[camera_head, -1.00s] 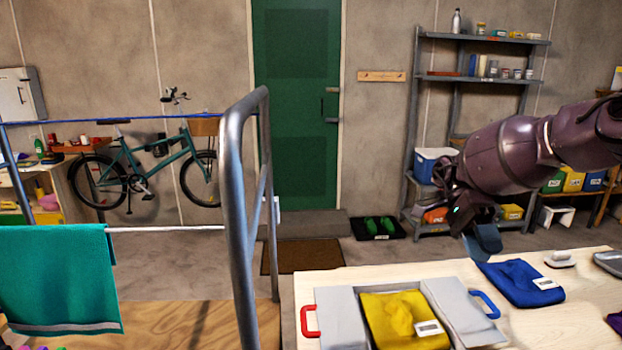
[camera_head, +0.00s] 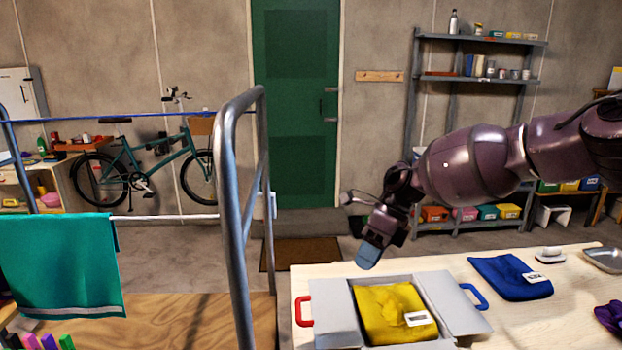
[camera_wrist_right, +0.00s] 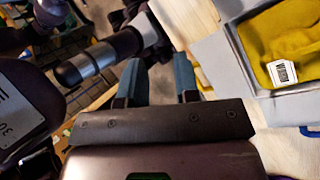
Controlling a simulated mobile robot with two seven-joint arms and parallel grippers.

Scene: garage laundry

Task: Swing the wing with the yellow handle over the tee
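The folding board (camera_head: 350,283) lies on the pale table with the yellow tee (camera_head: 385,305) flat in its middle. Its left grey wing (camera_head: 329,312) has a red handle (camera_head: 303,311) and its right grey wing (camera_head: 452,302) has a blue handle (camera_head: 476,294); both are laid outward. My right gripper (camera_head: 368,255) is above the board's far left edge, clear of the wings. In the right wrist view its fingers (camera_wrist_right: 160,78) are apart and empty, with the tee (camera_wrist_right: 275,40) to their right. My left gripper is not seen.
A grey metal rail (camera_head: 236,190) stands left of the table; a teal towel (camera_head: 62,265) hangs further left.

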